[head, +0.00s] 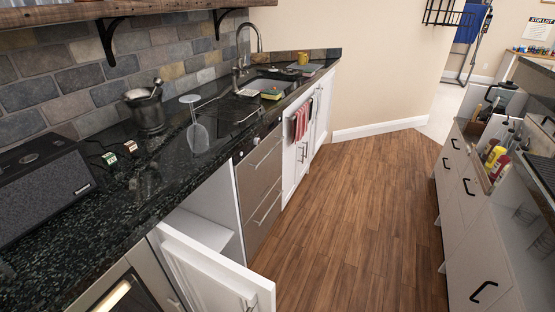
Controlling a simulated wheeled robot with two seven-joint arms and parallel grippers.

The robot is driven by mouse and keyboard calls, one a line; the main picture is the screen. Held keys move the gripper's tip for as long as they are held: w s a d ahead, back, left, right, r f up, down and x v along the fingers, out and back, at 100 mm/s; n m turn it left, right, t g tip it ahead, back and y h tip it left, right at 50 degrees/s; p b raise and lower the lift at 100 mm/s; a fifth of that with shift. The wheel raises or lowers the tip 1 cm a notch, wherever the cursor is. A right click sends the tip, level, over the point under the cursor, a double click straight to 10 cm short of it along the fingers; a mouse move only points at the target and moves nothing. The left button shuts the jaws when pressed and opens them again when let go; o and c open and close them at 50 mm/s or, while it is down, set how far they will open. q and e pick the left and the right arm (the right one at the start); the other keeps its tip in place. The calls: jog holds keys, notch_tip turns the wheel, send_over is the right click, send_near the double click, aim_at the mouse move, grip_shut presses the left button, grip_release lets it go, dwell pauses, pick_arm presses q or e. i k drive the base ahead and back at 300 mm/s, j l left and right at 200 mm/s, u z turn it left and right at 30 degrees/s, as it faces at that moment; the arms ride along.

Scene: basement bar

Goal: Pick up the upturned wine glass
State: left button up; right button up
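The upturned wine glass (197,130) stands on the black stone counter (150,185) on the left, near the counter's front edge. Its bowl is down and its round foot is up. It is clear glass, so its outline is faint. Neither of my grippers shows in the head view.
A dark mortar with pestle (148,108) stands left of the glass by the brick wall. Two small boxes (120,154) and a black speaker (42,190) are nearer. A white cabinet door (215,272) hangs open below. The wooden floor (350,220) is clear.

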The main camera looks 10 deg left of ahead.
aim_at(197, 136)
jog(key=k+u, duration=0.1)
jog(key=u, duration=0.9)
